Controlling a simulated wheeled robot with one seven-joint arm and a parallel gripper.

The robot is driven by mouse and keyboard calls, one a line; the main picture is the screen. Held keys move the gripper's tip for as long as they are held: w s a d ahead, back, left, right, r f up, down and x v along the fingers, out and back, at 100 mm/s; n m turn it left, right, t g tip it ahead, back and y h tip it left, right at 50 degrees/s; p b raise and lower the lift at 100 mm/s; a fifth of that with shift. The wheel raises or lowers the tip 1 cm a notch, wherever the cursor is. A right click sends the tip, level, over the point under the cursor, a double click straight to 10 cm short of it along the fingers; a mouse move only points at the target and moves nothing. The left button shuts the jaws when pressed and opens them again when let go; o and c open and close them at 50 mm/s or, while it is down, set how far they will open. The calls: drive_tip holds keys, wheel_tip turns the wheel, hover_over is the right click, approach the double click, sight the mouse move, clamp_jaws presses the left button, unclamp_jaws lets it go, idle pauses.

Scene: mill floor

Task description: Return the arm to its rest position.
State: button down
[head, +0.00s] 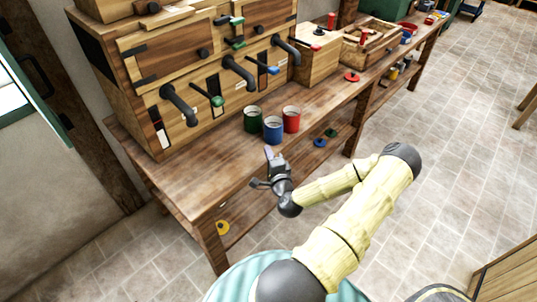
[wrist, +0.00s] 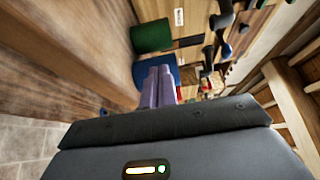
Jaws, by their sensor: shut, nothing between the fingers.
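My arm reaches from the lower middle of the head view toward the wooden bench. My gripper (head: 269,152) is at the bench's front edge, just in front of the blue mug, and is shut and empty. In the wrist view its purple fingers (wrist: 157,86) lie together with nothing between them. A blue mug (head: 273,130), a green mug (head: 252,120) and a red mug (head: 291,120) stand close together on the bench. The green mug (wrist: 152,37) and the blue mug (wrist: 172,74) also show beyond the fingers in the wrist view.
A wooden cabinet (head: 190,135) with dark pipes and coloured valve handles stands at the back of the bench (head: 190,182). A wooden box (head: 318,62) and an open tray (head: 392,42) stand farther right. A lower shelf holds small items.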

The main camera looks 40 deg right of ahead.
drive_tip(key=shift+w, duration=0.1)
idle(0.3)
